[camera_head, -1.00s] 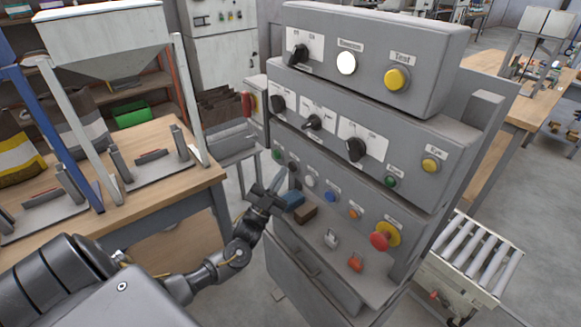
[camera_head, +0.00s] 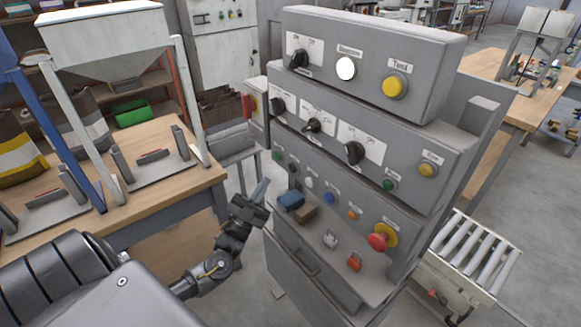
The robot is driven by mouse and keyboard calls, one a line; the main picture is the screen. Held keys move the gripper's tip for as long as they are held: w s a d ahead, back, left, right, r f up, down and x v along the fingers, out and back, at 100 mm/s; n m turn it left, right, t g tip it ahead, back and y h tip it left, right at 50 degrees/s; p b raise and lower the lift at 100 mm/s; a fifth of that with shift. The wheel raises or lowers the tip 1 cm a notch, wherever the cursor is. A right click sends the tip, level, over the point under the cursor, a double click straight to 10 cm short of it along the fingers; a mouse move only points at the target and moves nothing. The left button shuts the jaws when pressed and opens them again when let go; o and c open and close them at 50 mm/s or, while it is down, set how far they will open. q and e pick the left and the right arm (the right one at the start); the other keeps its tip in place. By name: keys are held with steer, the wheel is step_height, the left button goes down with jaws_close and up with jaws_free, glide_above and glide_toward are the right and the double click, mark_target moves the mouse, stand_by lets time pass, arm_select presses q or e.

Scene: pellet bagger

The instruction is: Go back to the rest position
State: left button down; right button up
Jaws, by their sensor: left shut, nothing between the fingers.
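My left gripper (camera_head: 261,190) shows in the head view just left of the grey control panel (camera_head: 440,158). Its fingers are shut with nothing between them and point up. It is apart from the panel's front, near the blue block (camera_head: 291,200) and the brown block (camera_head: 305,214) on the lower ledge. My left arm reaches in from the lower left. My right gripper is out of view.
A red emergency stop (camera_head: 378,241) and several knobs and buttons cover the panel. A wooden table (camera_head: 165,208) with a hopper (camera_head: 103,40) stands at left. A roller conveyor (camera_head: 470,256) is at right. Some floor between table and panel is clear.

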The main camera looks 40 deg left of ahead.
arm_select(q)
steer(key=shift+s, duration=0.25)
stand_by(0.3)
